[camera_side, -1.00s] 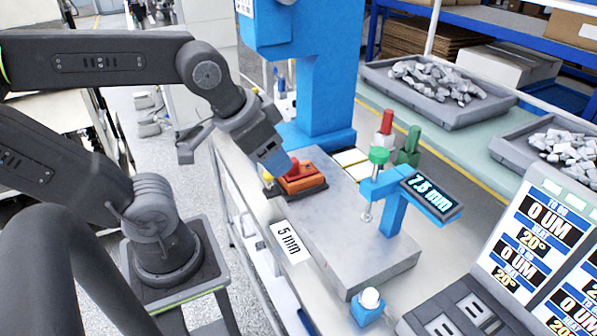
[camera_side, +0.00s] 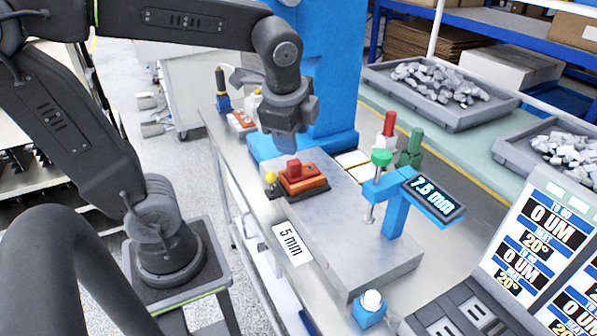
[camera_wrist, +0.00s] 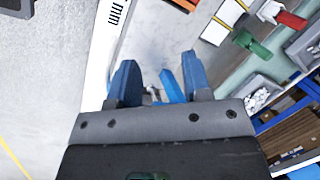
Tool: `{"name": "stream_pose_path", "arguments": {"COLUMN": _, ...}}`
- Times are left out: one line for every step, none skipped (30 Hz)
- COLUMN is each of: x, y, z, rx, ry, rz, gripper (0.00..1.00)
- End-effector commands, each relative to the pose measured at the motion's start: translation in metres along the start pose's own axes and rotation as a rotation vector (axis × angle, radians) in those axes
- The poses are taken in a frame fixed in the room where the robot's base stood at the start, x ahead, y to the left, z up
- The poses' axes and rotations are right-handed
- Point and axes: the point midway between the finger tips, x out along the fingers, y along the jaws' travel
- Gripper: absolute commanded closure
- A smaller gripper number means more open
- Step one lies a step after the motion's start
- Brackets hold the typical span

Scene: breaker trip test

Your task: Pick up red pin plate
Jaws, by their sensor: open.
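A red block (camera_side: 294,169) stands on an orange plate (camera_side: 305,183) in a dark base, at the left end of the grey slab, in the side view. A red upright piece (camera_side: 387,126) stands beside a green one behind the slab; a red piece (camera_wrist: 291,20) also shows at upper right in the wrist view. I cannot tell for certain which is the red pin plate. My gripper (camera_side: 285,148) points down above and behind the orange plate, apart from it. In the wrist view its blue fingers (camera_wrist: 162,80) are spread, with nothing visibly held.
The grey slab (camera_side: 345,240) carries a blue gauge stand (camera_side: 395,205) with a green knob. A blue column (camera_side: 335,90) rises behind my gripper. A yellow knob (camera_side: 271,178) is beside the orange plate. Grey trays (camera_side: 440,112) of metal pieces lie at right.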

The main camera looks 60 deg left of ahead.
Motion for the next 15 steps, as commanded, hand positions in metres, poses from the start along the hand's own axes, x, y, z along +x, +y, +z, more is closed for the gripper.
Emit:
{"name": "stream_pose_path", "arguments": {"x": 0.006, "y": -0.012, "z": -0.002, "rx": 0.136, "ry": -0.055, "rz": 0.019, "gripper": 0.55}}
{"name": "stream_pose_path", "arguments": {"x": 0.009, "y": -0.018, "z": -0.002, "rx": 0.216, "ry": -0.083, "rz": 0.028, "gripper": 0.55}}
{"name": "stream_pose_path", "arguments": {"x": 0.012, "y": -0.026, "z": -0.002, "rx": 0.316, "ry": -0.118, "rz": 0.043, "gripper": 0.55}}
{"name": "stream_pose_path", "arguments": {"x": 0.015, "y": -0.031, "z": -0.002, "rx": 0.384, "ry": -0.14, "rz": 0.056, "gripper": 0.55}}
{"name": "stream_pose_path", "arguments": {"x": 0.018, "y": -0.035, "z": -0.002, "rx": 0.446, "ry": -0.161, "rz": 0.069, "gripper": 0.55}}
{"name": "stream_pose_path", "arguments": {"x": 0.02, "y": -0.041, "z": -0.002, "rx": 0.519, "ry": -0.185, "rz": 0.085, "gripper": 0.55}}
{"name": "stream_pose_path", "arguments": {"x": 0.022, "y": -0.044, "z": -0.003, "rx": 0.566, "ry": -0.2, "rz": 0.096, "gripper": 0.55}}
{"name": "stream_pose_path", "arguments": {"x": 0.024, "y": -0.047, "z": -0.003, "rx": 0.607, "ry": -0.212, "rz": 0.106, "gripper": 0.55}}
{"name": "stream_pose_path", "arguments": {"x": 0.026, "y": -0.051, "z": -0.002, "rx": 0.651, "ry": -0.226, "rz": 0.118, "gripper": 0.55}}
{"name": "stream_pose_path", "arguments": {"x": 0.026, "y": -0.052, "z": -0.002, "rx": 0.677, "ry": -0.233, "rz": 0.125, "gripper": 0.55}}
{"name": "stream_pose_path", "arguments": {"x": 0.028, "y": -0.054, "z": -0.002, "rx": 0.698, "ry": -0.239, "rz": 0.131, "gripper": 0.55}}
{"name": "stream_pose_path", "arguments": {"x": 0.03, "y": -0.055, "z": -0.002, "rx": 0.716, "ry": -0.244, "rz": 0.137, "gripper": 0.55}}
{"name": "stream_pose_path", "arguments": {"x": 0.032, "y": -0.055, "z": -0.001, "rx": 0.726, "ry": -0.247, "rz": 0.139, "gripper": 0.55}}
{"name": "stream_pose_path", "arguments": {"x": 0.034, "y": -0.056, "z": 0.0, "rx": 0.731, "ry": -0.249, "rz": 0.141, "gripper": 0.55}}
{"name": "stream_pose_path", "arguments": {"x": 0.039, "y": -0.056, "z": 0.001, "rx": 0.733, "ry": -0.25, "rz": 0.142, "gripper": 0.55}}
